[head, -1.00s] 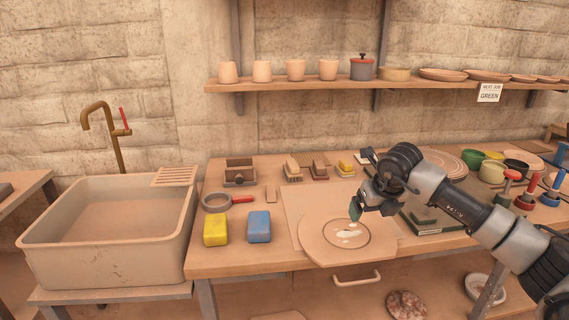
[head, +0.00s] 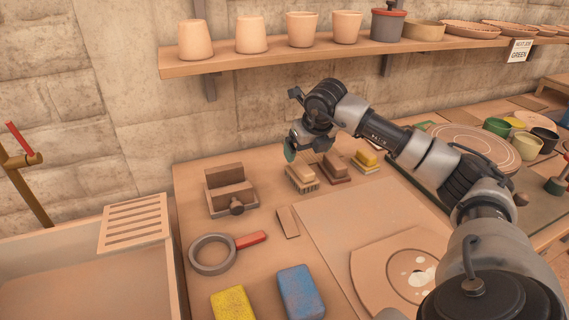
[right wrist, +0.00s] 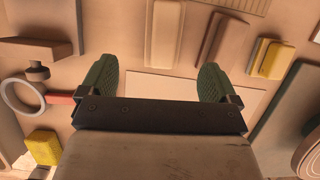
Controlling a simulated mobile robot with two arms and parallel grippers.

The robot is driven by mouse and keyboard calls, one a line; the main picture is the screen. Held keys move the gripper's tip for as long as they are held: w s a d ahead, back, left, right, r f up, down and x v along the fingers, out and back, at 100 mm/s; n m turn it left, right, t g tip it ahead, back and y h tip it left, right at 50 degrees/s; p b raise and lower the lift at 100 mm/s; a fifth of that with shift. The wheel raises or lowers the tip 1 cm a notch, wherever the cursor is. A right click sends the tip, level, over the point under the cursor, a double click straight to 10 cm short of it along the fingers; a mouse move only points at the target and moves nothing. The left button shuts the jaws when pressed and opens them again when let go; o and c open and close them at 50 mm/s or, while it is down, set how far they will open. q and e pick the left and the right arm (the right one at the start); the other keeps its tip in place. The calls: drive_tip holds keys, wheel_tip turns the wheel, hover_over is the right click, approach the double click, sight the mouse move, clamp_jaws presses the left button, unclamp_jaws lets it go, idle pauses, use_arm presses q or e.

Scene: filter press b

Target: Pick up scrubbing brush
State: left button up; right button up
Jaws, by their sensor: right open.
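The scrubbing brush (head: 302,178) has a wooden back and pale bristles. It lies on the workbench toward the wall, left of a brown block. My right gripper (head: 304,148) is above and close to the brush in the head view. In the right wrist view the right gripper (right wrist: 158,80) is open, with green fingertips wide apart. The brush (right wrist: 164,32) shows there as a long wooden block ahead of the gap between the fingers. Nothing is held. My left gripper is out of view.
A brown block (head: 335,170) and a yellow-topped block (head: 366,161) lie to the brush's right. A wooden holder (head: 230,190), a magnifier-like ring with red handle (head: 212,254) and blue (head: 300,292) and yellow (head: 232,304) sponges lie left and nearer. A shelf with pots (head: 300,50) runs above.

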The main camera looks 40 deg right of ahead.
sight(304, 167)
drive_tip(key=x, duration=0.4)
drive_tip(key=shift+s+f, duration=0.1)
drive_tip(key=shift+f, duration=0.1)
drive_tip(key=shift+d+p+x, duration=0.15)
drive_tip(key=shift+p+x, duration=0.1)
drive_tip(key=shift+x, duration=1.3)
drive_tip(key=shift+d+p+x, duration=0.15)
drive_tip(key=shift+p+x, duration=0.05)
drive_tip(key=shift+x, duration=1.4)
drive_tip(key=shift+s, duration=0.15)
drive_tip(key=shift+c, duration=0.4)
drive_tip(key=shift+r, duration=0.1)
drive_tip(key=c, duration=1)
